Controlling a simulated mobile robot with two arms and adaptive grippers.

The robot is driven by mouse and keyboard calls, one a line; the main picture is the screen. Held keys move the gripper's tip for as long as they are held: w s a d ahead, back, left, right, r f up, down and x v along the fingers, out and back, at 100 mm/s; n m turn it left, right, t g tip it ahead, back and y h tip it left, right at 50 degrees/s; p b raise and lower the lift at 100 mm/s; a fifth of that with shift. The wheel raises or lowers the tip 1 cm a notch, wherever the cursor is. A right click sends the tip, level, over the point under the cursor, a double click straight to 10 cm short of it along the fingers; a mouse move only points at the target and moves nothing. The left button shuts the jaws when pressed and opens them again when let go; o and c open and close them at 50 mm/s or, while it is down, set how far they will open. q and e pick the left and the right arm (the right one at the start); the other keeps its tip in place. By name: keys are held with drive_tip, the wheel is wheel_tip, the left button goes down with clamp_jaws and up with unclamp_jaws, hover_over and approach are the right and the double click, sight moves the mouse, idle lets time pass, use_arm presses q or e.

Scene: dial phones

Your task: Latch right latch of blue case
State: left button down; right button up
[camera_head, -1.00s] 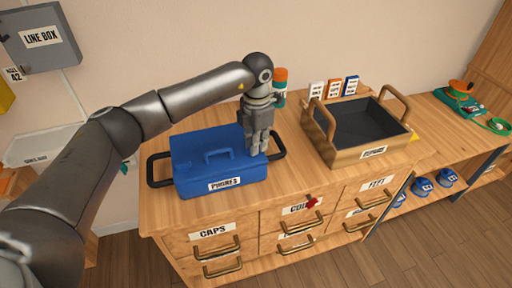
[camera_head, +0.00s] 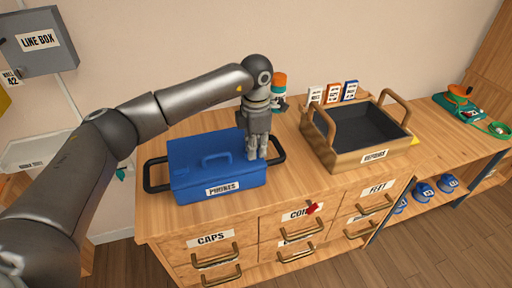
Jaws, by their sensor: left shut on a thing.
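The blue case (camera_head: 195,170) stands closed on the wooden cabinet top, with a blue lid handle, black side handles and a front label that appears to read "PHONES". My left gripper (camera_head: 257,156) points down at the right end of the case, by the right black handle (camera_head: 280,150). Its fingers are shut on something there. They cover the right latch area, so I cannot make out the latch or what exactly is held. My right gripper is not in view.
A wooden tray with two handles (camera_head: 340,157) stands to the right. Labelled drawers (camera_head: 212,240) are below. The counter at the far right holds a green device (camera_head: 462,106).

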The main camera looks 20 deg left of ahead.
use_arm(q)
drive_tip(key=c, duration=1.5)
unclamp_jaws()
wheel_tip(320, 180, up, 12)
drive_tip(key=shift+r, duration=0.1)
